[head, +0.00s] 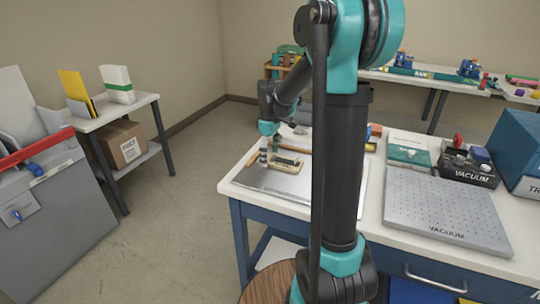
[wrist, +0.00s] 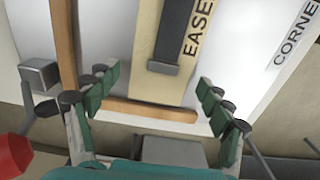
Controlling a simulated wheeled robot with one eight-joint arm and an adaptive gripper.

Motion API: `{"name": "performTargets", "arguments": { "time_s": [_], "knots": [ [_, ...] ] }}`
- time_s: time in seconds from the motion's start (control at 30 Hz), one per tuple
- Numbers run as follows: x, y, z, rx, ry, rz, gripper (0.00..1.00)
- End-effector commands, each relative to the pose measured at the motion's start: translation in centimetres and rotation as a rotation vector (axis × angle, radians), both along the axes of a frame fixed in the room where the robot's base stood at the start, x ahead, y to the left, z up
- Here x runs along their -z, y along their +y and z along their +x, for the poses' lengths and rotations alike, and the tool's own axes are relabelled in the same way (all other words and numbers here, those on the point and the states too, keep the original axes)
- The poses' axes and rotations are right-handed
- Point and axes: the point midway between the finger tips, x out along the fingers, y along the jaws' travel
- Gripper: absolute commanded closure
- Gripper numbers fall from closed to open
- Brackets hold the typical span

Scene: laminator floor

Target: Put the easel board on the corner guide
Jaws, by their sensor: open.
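The easel board (wrist: 148,75) is a beige board with a black bar and printed letters "EASE". It lies over the white plate of the corner guide (wrist: 252,75), which is lettered "CORNER" and has wooden strips. The board's near end is at or very close to the near strip (wrist: 150,110); a white gap separates it from the left strip (wrist: 66,45). In the head view the board (head: 285,166) is on the guide plate (head: 300,199) at the table's left end. My gripper (wrist: 158,80) is open, its fingers on either side of the board's near end, apart from it.
A silver perforated vacuum plate (head: 445,208) and a black vacuum box (head: 468,170) stand to the right on the table. A blue box (head: 518,150) is at the right edge. A side table (head: 125,115) stands left, with clear floor between.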

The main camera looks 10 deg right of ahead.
Motion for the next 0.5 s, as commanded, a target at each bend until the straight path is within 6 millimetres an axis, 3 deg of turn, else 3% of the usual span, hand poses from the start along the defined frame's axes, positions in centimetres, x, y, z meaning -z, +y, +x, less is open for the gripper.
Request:
{"name": "performTargets", "arguments": {
  "time_s": [0.23,0.5],
  "knots": [
    [-1.5,0.0,0.0,0.000,0.000,0.000,0.20],
    [-6.7,0.0,-0.1,0.000,0.000,0.000,0.20]
  ]
}}
